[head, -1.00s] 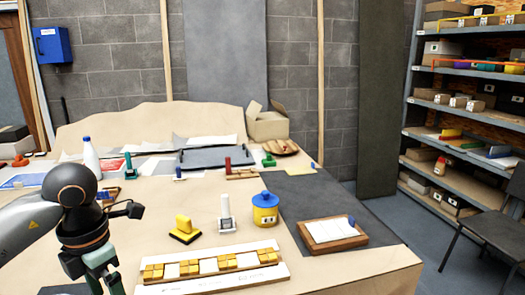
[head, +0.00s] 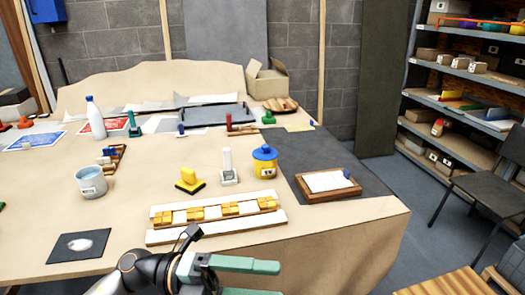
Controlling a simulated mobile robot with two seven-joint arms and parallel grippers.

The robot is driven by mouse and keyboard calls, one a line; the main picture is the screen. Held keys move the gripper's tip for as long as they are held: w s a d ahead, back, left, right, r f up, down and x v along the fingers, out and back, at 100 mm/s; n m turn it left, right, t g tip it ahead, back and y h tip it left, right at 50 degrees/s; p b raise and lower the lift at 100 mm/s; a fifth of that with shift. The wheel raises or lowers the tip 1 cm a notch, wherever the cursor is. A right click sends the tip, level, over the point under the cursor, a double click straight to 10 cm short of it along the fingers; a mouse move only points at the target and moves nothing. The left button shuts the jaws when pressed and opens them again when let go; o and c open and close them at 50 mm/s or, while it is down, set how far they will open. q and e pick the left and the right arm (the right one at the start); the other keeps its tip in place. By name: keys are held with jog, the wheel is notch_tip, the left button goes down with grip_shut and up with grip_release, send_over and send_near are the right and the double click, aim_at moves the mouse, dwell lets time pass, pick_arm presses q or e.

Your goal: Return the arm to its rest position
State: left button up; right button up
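My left gripper (head: 262,279) is low in the head view, at the bottom edge, in front of the mosaic panel and apart from it. Its two green fingers point right and are spread, with nothing seen between them. The lower finger is partly cut off by the picture's edge. My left arm comes in from the bottom left. The mosaic panel, a white strip (head: 218,230) with a row of yellow and white tiles (head: 224,209), lies on the table near the front edge. My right gripper is not in view.
The table (head: 130,212) holds a yellow jar (head: 264,164), a yellow-handled float (head: 190,181), a white-handled stamp (head: 228,168), a grey bucket (head: 90,182), a dark sheet (head: 79,246) and a wooden tray (head: 326,196). A black chair (head: 490,190) stands right.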

pick_arm(q)
jog(key=w+a+f+n+t+y, duration=0.3)
jog(key=w+a+f+n+t, duration=0.1)
jog(key=n+t, duration=0.7)
jog(key=w+a+f+n+t+y, duration=0.4)
jog(key=n+t, duration=0.4)
jog(key=n, duration=0.6)
jog(key=s+a+f+n+g+y, duration=0.2)
jog(key=s+a+f+n+y, duration=0.1)
jog(key=f, duration=0.5)
jog(key=s+a+f+n+g+y, duration=0.2)
jog(key=s+f+n, duration=0.3)
jog(key=f, duration=0.4)
jog(key=s+a+f+n+g+y+p, duration=0.1)
jog(key=s+a+f+n+g+y, duration=0.1)
jog(key=s+f, duration=0.4)
notch_tip(320, 180, down, 4)
jog(key=shift+s+a+r+n+g+y, duration=0.3)
jog(key=shift+a+n+y, duration=0.6)
jog(key=shift+y, duration=0.2)
